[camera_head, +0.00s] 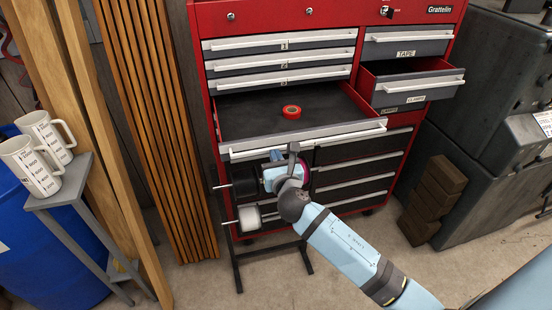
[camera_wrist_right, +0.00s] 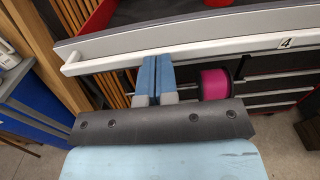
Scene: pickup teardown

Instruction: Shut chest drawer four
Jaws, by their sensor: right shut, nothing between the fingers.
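A red tool chest (camera_head: 400,140) holds several drawers. Chest drawer four (camera_head: 255,115) stands open, with its dark inside showing and a red tape roll (camera_head: 291,112) lying in it. Its pale front handle (camera_head: 310,140) also shows in the right wrist view (camera_wrist_right: 215,37), where the label "4" is at the right. My right gripper (camera_head: 278,153) is at the drawer's front, near the left half of the handle. In the right wrist view its blue fingers (camera_wrist_right: 156,72) are together, with tips at the handle's lower edge; I cannot tell whether they touch it. My left gripper is not in view.
A smaller drawer (camera_head: 415,88) on the chest's right side also stands open. A stand with spools, one pink (camera_wrist_right: 215,84), is below drawer four. White mugs (camera_head: 30,165) sit on a grey stool at left. Wooden blocks (camera_head: 432,195) are stacked at right.

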